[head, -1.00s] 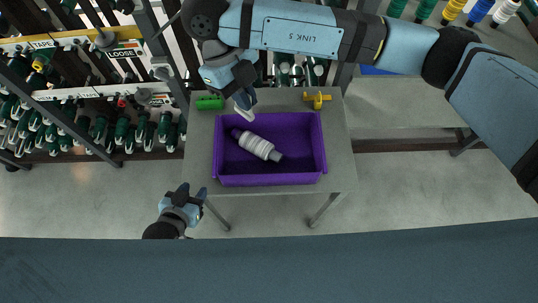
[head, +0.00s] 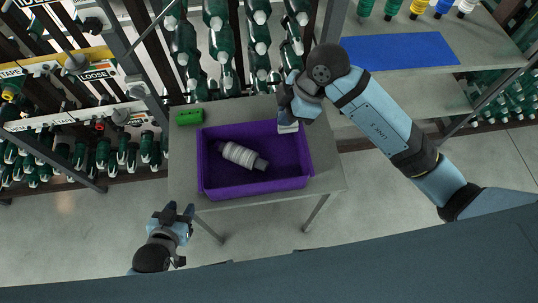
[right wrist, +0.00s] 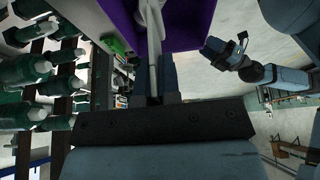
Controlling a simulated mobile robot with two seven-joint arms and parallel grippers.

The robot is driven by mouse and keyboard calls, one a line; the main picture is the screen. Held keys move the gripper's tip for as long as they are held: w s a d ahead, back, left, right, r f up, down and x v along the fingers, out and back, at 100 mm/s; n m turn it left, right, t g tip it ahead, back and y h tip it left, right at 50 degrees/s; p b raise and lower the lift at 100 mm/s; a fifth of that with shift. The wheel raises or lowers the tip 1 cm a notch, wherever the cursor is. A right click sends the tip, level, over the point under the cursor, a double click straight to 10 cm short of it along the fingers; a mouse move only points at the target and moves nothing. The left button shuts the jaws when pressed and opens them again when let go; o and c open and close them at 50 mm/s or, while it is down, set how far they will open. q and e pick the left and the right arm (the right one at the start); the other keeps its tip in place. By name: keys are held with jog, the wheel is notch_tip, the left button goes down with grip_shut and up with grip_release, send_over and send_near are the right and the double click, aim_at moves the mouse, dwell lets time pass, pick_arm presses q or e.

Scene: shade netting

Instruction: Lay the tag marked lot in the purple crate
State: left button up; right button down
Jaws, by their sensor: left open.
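The purple crate (head: 255,188) stands on a small grey table in the head view, and its wall also shows in the right wrist view (right wrist: 195,22). My right gripper (head: 290,118) is over the crate's back right corner, shut on a small pale tag (head: 288,128). The tag's marking cannot be read. In the right wrist view the tag (right wrist: 152,18) shows as a thin pale strip between the fingers. My left gripper (head: 174,212) is open and empty, in front of the table's left front corner.
A green object (head: 189,116) sits at the table's back left. Racks of green bottles stand behind. A blue mat (head: 400,50) lies on a shelf at the right.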

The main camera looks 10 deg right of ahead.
notch_tip(320, 180, down, 18)
jog(key=shift+r, duration=0.25)
jog(key=shift+f, duration=0.15)
jog(key=c, duration=1.3)
grip_release()
jog(key=shift+c, duration=0.2)
jog(key=v, duration=1.2)
